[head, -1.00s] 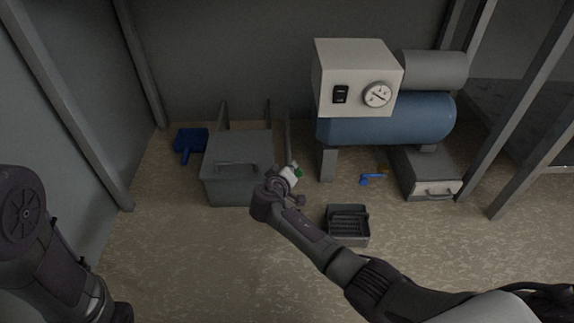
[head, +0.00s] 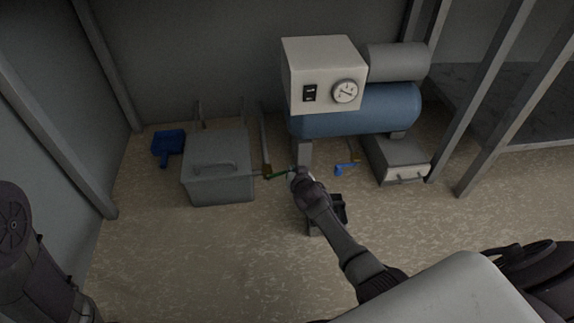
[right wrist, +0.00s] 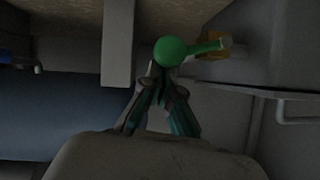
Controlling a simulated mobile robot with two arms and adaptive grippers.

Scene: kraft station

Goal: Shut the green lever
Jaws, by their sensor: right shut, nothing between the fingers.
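The green lever (head: 279,176) sticks out sideways to the right from a brass valve (head: 267,171) on a pipe beside the grey box in the head view. In the right wrist view the lever's round green knob (right wrist: 172,51) and its arm reach toward the brass valve (right wrist: 213,43) at right. My right gripper (head: 297,172) is at the lever's knob end, on the side away from the valve. In the right wrist view its fingertips (right wrist: 162,72) are together just below the knob, holding nothing; I cannot tell if they touch it. My left gripper is out of view.
The grey lidded box (head: 218,185) stands left of the lever. A blue compressor tank (head: 370,112) with a white gauge box (head: 323,75) is behind. A small blue lever (head: 346,168) is to the right. My right arm partly hides a black tray (head: 340,210). Floor in front is open.

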